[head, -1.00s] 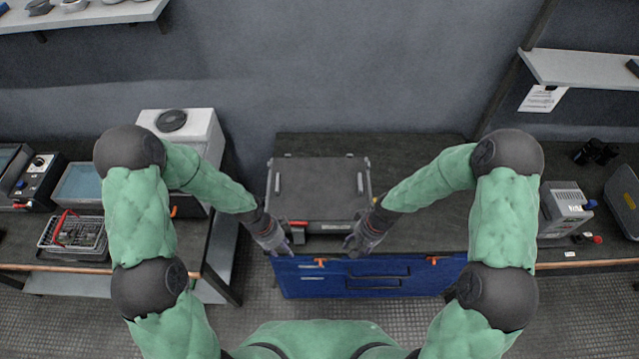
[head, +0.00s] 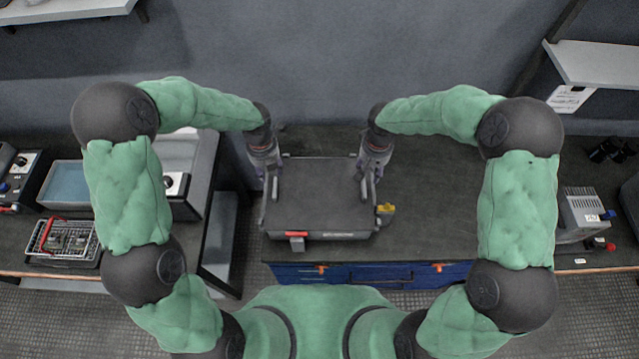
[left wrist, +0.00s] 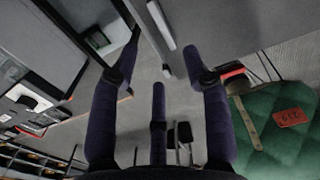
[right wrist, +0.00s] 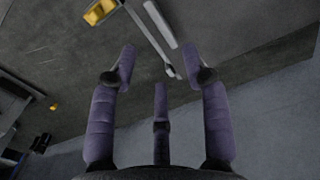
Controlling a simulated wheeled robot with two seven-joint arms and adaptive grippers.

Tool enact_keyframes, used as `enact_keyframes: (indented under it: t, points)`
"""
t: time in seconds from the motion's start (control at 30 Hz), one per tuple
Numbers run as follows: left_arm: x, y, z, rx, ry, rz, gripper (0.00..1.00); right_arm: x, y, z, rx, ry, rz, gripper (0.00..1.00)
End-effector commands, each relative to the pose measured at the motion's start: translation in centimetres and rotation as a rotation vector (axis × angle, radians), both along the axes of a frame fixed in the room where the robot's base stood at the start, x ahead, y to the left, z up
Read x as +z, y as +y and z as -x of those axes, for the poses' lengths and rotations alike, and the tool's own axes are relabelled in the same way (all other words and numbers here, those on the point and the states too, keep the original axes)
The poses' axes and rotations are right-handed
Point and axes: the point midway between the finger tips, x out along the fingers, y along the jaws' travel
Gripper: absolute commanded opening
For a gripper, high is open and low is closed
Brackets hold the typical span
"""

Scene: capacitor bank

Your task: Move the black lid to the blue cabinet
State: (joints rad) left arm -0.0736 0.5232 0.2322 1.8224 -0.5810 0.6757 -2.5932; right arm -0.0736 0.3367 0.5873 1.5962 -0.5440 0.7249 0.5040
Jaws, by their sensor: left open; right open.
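The black lid (head: 320,190) is a flat dark panel with a pale handle along its left and right sides. It tops a box-like case with a red latch (head: 296,234) at its front, standing on the blue cabinet (head: 385,273). I cannot tell whether lid and case are separate. My left gripper (head: 265,170) is open at the lid's left handle; in the left wrist view a pale bar (left wrist: 161,25) runs between its fingertips. My right gripper (head: 370,172) is open at the right handle; a pale bar (right wrist: 160,25) shows between its fingertips. Contact is unclear.
The dark cabinet top (head: 425,215) is clear right of the case, except for a small yellow item (head: 386,210) beside it. A left bench holds a wire basket (head: 65,238) and a blue tray (head: 68,185). A grey device (head: 585,208) stands right. Shelves hang above.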

Motion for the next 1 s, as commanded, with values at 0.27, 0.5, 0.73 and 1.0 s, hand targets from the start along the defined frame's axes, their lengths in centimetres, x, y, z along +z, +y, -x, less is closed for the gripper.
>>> enact_keyframes:
  t: [0.27, 0.5, 0.73, 1.0]
  points:
    - [-0.4, 0.0, 0.0, 0.002, 0.002, 0.001, 0.48, -0.4, 0.0, 0.0, 0.000, 0.001, -0.001, 0.48]
    - [-3.2, 0.0, 0.2, 0.002, 0.005, 0.001, 0.48, -3.1, 0.0, 0.1, 0.001, 0.004, -0.001, 0.48]
    - [-7.0, 0.0, 0.1, 0.004, 0.004, 0.001, 0.48, -7.0, 0.0, 0.0, -0.001, 0.003, -0.001, 0.48]
    - [-10.1, 0.0, 0.0, 0.004, 0.002, 0.001, 0.48, -10.1, 0.0, 0.0, 0.000, 0.001, -0.001, 0.48]
